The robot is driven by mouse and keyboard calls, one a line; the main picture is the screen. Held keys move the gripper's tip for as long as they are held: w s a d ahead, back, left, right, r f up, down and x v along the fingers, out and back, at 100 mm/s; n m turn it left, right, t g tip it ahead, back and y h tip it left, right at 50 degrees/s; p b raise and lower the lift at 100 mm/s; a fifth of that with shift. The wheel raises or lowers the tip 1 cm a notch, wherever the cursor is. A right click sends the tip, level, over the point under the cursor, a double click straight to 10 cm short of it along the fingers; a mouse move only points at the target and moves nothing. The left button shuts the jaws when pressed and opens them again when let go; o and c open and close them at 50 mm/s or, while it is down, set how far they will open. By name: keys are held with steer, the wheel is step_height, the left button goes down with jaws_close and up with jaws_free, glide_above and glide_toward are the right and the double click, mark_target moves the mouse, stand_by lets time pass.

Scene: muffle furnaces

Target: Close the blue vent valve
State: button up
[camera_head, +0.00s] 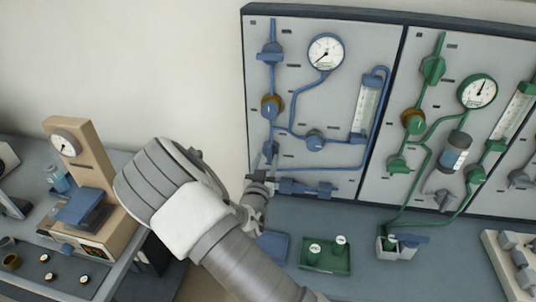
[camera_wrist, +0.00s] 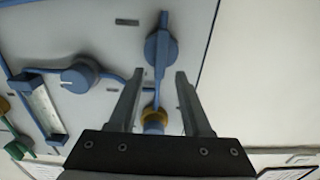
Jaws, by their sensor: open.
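The blue panel (camera_head: 300,110) carries several blue valves, and I cannot read which label marks the vent. A blue valve (camera_head: 271,147) sits low on its left vertical pipe, just above my gripper (camera_head: 262,176). In the wrist view, which is roughly upside down, what looks like this same blue valve (camera_wrist: 158,48) lies just beyond my gripper (camera_wrist: 154,82). Its narrow lever runs along the pipe and reaches between the open fingers. The fingers stand apart on either side and hold nothing. Contact cannot be told.
A brass-collared blue regulator (camera_head: 271,106) and a round gauge (camera_head: 326,51) are above. Two blue fittings (camera_head: 306,187) sit close at the right. A green panel (camera_head: 445,110) is further right. A green tray (camera_head: 326,258) with jars stands on the bench below.

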mark_target(270, 153)
steer(key=shift+w+d, duration=0.15)
steer(key=shift+w, duration=0.55)
steer(key=shift+w+d, duration=0.1)
steer(key=shift+w, duration=0.55)
steer(key=shift+c, duration=0.3)
jaws_close()
